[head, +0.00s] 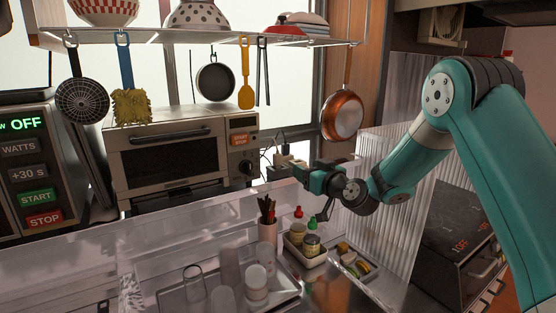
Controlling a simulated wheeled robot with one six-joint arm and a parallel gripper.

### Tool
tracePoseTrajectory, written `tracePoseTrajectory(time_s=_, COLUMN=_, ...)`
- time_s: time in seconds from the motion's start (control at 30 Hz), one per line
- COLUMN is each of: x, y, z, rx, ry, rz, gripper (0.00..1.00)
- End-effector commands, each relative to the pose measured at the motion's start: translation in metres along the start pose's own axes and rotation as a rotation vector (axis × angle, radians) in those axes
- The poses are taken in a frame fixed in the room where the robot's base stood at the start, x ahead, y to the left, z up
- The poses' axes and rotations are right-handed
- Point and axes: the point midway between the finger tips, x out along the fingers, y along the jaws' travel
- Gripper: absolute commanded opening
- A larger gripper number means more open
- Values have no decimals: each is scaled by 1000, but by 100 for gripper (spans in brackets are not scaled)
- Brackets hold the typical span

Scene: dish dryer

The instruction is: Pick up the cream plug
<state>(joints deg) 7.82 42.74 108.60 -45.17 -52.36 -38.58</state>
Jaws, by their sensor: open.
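A small cream plug-like block (283,159) sits behind the counter, just right of the toaster oven, with dark cables rising near it. It is small and partly hidden by my gripper, so its exact outline and what it is plugged into cannot be told. My gripper (304,176) is at the end of my teal arm, reaching in from the right. It is open and close beside the cream block, on its right. I cannot tell whether the fingers touch it or surround it.
A toaster oven (180,155) stands left of the plug. Below are a pen cup (267,232), a bin of jars (305,252) and a tray of glasses (285,290). A copper pan (342,116) hangs above my arm. A ribbed clear panel (398,190) stands behind it.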

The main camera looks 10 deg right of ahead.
Motion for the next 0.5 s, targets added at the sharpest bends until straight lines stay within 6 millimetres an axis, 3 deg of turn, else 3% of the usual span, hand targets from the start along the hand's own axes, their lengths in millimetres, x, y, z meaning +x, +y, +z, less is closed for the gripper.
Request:
tracePoseTrajectory(time_s=0.3, x=69, y=-2, z=-5, rx=0, ry=0, rz=-4, gripper=60)
tracePoseTrajectory(time_s=0.5, x=101, y=-2, z=-2, rx=1, ry=-2, rz=-4, gripper=60)
